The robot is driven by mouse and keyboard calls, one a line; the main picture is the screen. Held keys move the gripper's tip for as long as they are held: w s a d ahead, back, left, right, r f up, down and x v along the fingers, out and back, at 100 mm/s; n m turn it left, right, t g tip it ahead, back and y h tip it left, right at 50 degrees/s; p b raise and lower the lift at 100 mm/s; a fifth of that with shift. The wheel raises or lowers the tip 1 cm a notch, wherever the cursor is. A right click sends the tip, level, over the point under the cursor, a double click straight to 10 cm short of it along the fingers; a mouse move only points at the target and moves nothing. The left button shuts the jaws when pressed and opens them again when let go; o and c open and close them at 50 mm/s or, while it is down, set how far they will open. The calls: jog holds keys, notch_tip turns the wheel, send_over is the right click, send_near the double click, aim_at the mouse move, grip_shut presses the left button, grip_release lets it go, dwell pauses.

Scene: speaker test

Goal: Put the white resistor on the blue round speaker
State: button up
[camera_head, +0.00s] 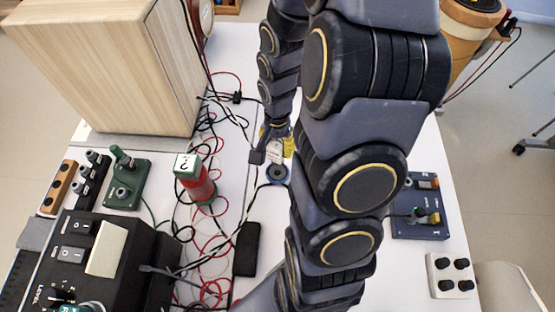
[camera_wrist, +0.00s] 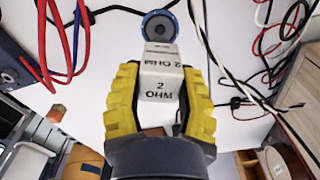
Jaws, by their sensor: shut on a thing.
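The white resistor (camera_wrist: 161,82), a block marked "2 OHM", is held between the yellow pads of my gripper (camera_wrist: 160,98) in the wrist view. In the head view the white resistor (camera_head: 275,152) shows at the end of my gripper (camera_head: 274,146), partly hidden by the arm. The blue round speaker (camera_wrist: 159,26), with a blue rim and dark cone, lies on the white table just beyond the resistor's far end. The speaker (camera_head: 277,174) also shows just below the gripper in the head view. The resistor's end overlaps the speaker's near edge in the wrist view; I cannot tell whether they touch.
A wooden speaker box (camera_head: 110,60) stands at the upper left. A red cylinder with a white-green top (camera_head: 188,168) stands left of the gripper. Red and black wires (camera_head: 212,240) cover the table's middle. A black control box (camera_head: 105,255) is at lower left and a blue board (camera_head: 418,213) at right.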

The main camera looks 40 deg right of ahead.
aim_at(277, 159)
jog(key=shift+f, duration=2.65)
jog(key=shift+f, duration=0.15)
jog(key=o, duration=1)
